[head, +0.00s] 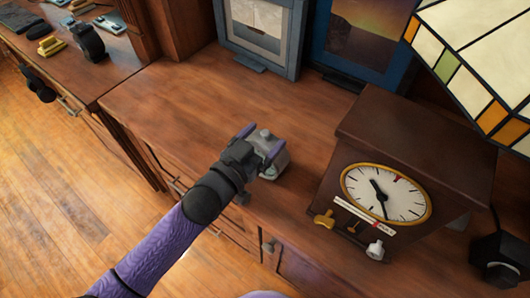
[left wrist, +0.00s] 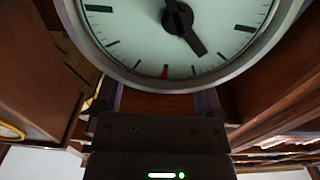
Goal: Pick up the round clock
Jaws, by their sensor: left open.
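The round clock (left wrist: 180,40) fills the top of the left wrist view, with a grey rim, a pale face, black hands and a red mark. In the head view it appears as a small grey body (head: 281,161) on the wooden cabinet top, mostly covered by my left gripper (head: 261,142). The left gripper is open, its purple fingers spread close around the clock. In the left wrist view the fingertips (left wrist: 160,97) pass behind the lower rim; I cannot tell if they touch it. My right gripper is not in view.
A wooden mantel clock (head: 348,150) stands to the right on the cabinet top (head: 170,95). Framed pictures (head: 262,30) stand behind. A stained-glass lampshade (head: 470,50) hangs over the upper right. The cabinet top left of the gripper is clear.

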